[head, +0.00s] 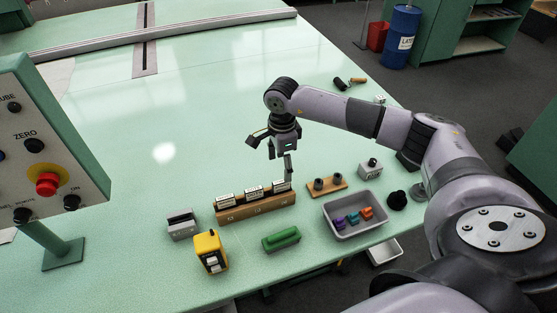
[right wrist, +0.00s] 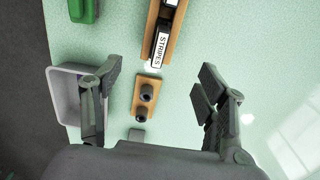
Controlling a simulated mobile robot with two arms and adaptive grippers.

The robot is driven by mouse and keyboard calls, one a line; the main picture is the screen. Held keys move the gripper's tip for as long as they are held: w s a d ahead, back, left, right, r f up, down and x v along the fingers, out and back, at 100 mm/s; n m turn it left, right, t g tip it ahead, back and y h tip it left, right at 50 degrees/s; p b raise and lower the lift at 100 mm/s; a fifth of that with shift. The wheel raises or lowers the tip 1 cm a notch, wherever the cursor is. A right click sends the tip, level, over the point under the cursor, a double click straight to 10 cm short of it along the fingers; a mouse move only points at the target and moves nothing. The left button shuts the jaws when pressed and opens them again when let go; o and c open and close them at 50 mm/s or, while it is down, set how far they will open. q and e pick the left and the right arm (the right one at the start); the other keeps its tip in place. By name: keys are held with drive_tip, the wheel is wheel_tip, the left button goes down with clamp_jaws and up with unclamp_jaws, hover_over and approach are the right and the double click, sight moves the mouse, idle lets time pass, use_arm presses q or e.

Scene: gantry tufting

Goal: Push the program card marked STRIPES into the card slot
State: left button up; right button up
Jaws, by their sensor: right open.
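The card marked STRIPES (right wrist: 161,49) stands in a wooden rack (head: 257,208). In the head view it appears to be the rightmost card (head: 281,185), beside two other white-labelled cards. My right gripper (head: 271,156) is open and empty above the rack's right end, apart from the card. In the right wrist view its spread fingers (right wrist: 160,75) lie either side of the line of the rack, with the STRIPES card ahead between them. A grey box (head: 182,225) with an opening on top stands left of the rack; I cannot tell whether it is the card slot. My left gripper is out of view.
A yellow device (head: 210,252) and a green block (head: 281,239) stand in front of the rack. A wooden holder with two dark pegs (head: 326,187) and a grey tray (head: 355,231) of coloured pieces lie to the right. A control panel (head: 45,150) rises at left.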

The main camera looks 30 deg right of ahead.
sight(281, 181)
drive_tip(key=shift+f+b, duration=0.3)
drive_tip(key=shift+f, duration=0.25)
wheel_tip(281, 181, down, 7)
drive_tip(key=b, duration=0.4)
drive_tip(key=shift+b, duration=0.4)
drive_tip(key=shift+f+b, duration=0.45)
drive_tip(key=shift+f, duration=0.05)
drive_tip(key=shift+r, duration=0.1)
drive_tip(key=shift+b, duration=0.3)
drive_tip(key=shift+c, duration=0.3)
clamp_jaws()
idle(0.3)
